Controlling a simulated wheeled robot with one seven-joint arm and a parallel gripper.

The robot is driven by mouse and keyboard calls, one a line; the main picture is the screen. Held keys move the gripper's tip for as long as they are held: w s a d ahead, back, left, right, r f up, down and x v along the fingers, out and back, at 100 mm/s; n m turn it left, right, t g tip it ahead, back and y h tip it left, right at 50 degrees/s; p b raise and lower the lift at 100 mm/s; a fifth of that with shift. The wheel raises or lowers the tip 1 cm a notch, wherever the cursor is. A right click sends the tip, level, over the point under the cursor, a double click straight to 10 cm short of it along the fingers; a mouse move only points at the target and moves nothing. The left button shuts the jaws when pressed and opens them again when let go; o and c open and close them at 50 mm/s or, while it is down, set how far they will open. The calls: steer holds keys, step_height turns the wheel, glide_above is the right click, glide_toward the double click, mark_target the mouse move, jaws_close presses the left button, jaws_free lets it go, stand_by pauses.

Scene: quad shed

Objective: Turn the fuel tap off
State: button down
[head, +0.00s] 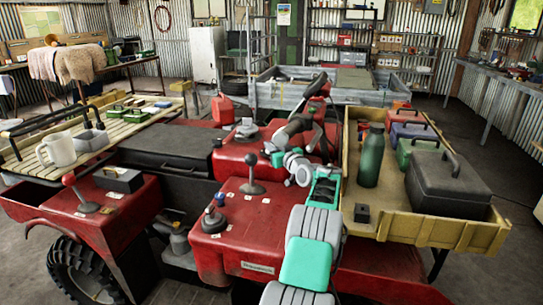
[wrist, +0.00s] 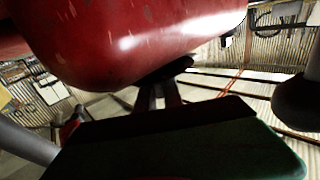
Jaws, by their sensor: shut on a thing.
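A red rounded tank-like body (wrist: 150,35) fills the top of the wrist view. Under its lower edge is a dark, flat lever-like piece (wrist: 168,72), in deep shadow; it appears to be the fuel tap. My gripper (wrist: 160,95) reaches up to it from below, its two narrow fingers shut on this piece. The dark broad shape below the fingers hides part of the scene. Which way the tap points cannot be told. In the head view my arm reaches forward to the red quad (head: 240,160); the fingertips and tap cannot be made out there.
Levers with knobs (head: 252,175) stand on the quad's red body, left of my arm. A yellow rack (head: 455,232) on the right carries a green flask (head: 369,155) and a black toolbox (head: 447,185). A slatted rack (head: 25,172) on the left holds a mug (head: 58,149).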

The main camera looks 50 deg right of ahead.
steer(key=shift+r, duration=0.1)
steer(key=c, duration=1.5)
jaws_free()
steer(key=shift+o, duration=0.2)
